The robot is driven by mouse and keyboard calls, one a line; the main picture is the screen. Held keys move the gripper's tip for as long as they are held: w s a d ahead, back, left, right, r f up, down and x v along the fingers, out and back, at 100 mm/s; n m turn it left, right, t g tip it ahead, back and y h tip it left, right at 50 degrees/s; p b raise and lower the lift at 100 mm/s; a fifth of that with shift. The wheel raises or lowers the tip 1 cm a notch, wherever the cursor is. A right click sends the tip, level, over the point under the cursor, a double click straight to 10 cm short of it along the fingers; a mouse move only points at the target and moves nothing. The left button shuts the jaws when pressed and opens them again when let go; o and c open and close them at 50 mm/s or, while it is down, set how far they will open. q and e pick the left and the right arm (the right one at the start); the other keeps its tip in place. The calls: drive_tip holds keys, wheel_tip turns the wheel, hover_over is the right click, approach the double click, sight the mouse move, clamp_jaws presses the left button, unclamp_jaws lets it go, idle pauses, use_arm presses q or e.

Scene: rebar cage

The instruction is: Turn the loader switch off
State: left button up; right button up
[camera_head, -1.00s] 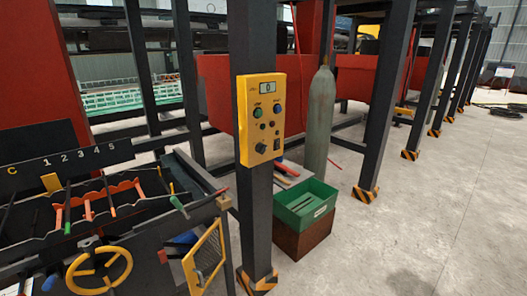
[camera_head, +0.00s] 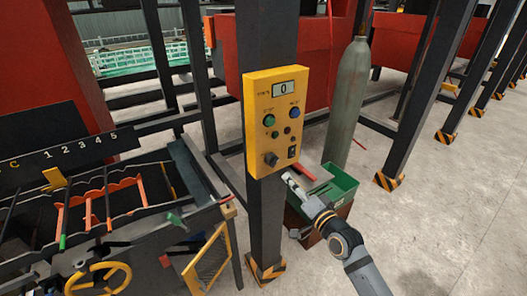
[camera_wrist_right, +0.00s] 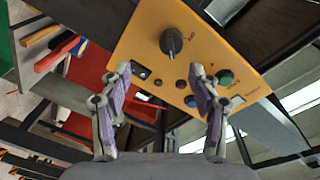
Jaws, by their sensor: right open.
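A yellow control box (camera_head: 262,103) is fixed to a dark post, with a small display reading 0. It carries a green button (camera_head: 269,120), a blue button (camera_head: 294,113) and small dark buttons. A black rotary knob (camera_head: 271,159) sits lower left and a black rocker switch (camera_head: 292,152) lower right. The labels are too small to read, so I cannot tell which is the loader switch. My right gripper (camera_head: 291,205) is open and empty, below and right of the box. In the right wrist view, the knob (camera_wrist_right: 171,41) shows beyond the open fingers (camera_wrist_right: 162,75).
A green bin (camera_head: 335,184) on a brown box stands behind my right gripper. A grey gas cylinder (camera_head: 348,105) stands behind it. A bench (camera_head: 120,230) with a yellow handwheel (camera_head: 98,280) is at left. Open concrete floor lies at right.

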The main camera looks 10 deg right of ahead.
sight(275, 164)
drive_tip(key=x, duration=0.3)
drive_tip(key=r+x, duration=0.1)
drive_tip(key=x, duration=0.2)
drive_tip(key=a+x, duration=0.1)
drive_tip(key=x, duration=0.3)
drive_tip(key=shift+r, duration=0.3)
drive_tip(key=c, duration=1.2)
drive_tip(key=shift+o, duration=0.2)
drive_tip(key=shift+d+f+n+t+y+b, duration=0.1)
drive_tip(key=shift+n+y+b, duration=0.35)
drive_tip(key=shift+n+b, duration=3.15)
drive_tip(key=shift+f+n+t+y+b, duration=0.1)
drive_tip(key=shift+n+y+b, duration=0.3)
drive_tip(key=shift+n+b, duration=3.15)
drive_tip(key=shift+d+f+n+t+y+b, duration=0.1)
drive_tip(key=shift+n+y+b, duration=0.35)
drive_tip(key=shift+n+b, duration=3.15)
drive_tip(key=shift+r+m+b, duration=0.1)
drive_tip(key=shift+m+b, duration=0.85)
drive_tip(key=shift+b, duration=0.1)
